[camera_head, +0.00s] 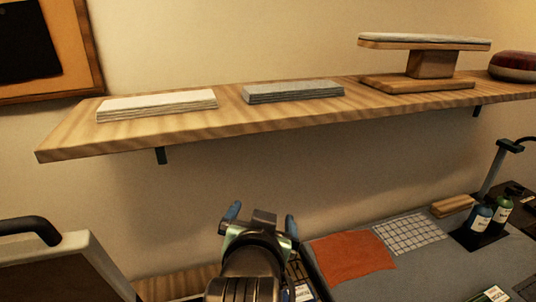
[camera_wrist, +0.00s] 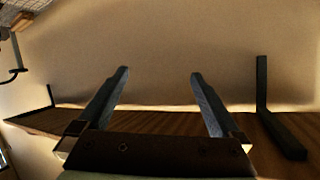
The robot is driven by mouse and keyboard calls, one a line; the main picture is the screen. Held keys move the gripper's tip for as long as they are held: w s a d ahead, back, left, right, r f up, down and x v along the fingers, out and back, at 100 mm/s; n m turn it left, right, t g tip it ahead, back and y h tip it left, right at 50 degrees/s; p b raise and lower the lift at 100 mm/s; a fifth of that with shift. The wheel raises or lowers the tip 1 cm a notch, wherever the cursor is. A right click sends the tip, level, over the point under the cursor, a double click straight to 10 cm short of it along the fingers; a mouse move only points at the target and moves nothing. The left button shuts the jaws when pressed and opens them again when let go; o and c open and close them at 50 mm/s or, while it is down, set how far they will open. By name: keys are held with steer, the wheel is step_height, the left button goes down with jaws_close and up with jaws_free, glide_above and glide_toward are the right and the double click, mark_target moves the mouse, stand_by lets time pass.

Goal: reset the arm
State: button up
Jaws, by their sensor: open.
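My gripper (camera_head: 262,215) is at the bottom middle of the head view, in front of the wall and below the wooden shelf (camera_head: 290,117). Its two blue-tipped fingers stand apart with nothing visible between them. In the wrist view my gripper (camera_wrist: 158,75) shows two dark fingers spread wide and empty. Beyond them are the bare wall and the shelf's wooden underside (camera_wrist: 180,122). My forearm hides part of the table behind it.
The shelf bears a white folded cloth (camera_head: 157,105), a grey one (camera_head: 293,91) and a wooden stand (camera_head: 432,62). Below right, a grey table (camera_head: 410,270) holds an orange cloth (camera_head: 352,256), a checked cloth (camera_head: 408,233), a brush (camera_head: 452,206) and bottles (camera_head: 480,218). A dark bracket (camera_wrist: 270,110) shows in the wrist view.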

steer(key=s+r+n+t, duration=0.1)
steer(key=s+r+t, duration=0.3)
steer(key=r, duration=0.7)
steer(key=s+r+n+t, duration=0.1)
steer(key=s+r+t, duration=0.4)
steer(key=r, duration=0.6)
steer(key=s+r+n+t, duration=0.1)
steer(key=s+r+t, duration=0.3)
steer(key=r, duration=0.8)
steer(key=shift+s+d+t+y, duration=0.4)
steer(key=shift+s, duration=0.45)
steer(key=shift+r, duration=0.1)
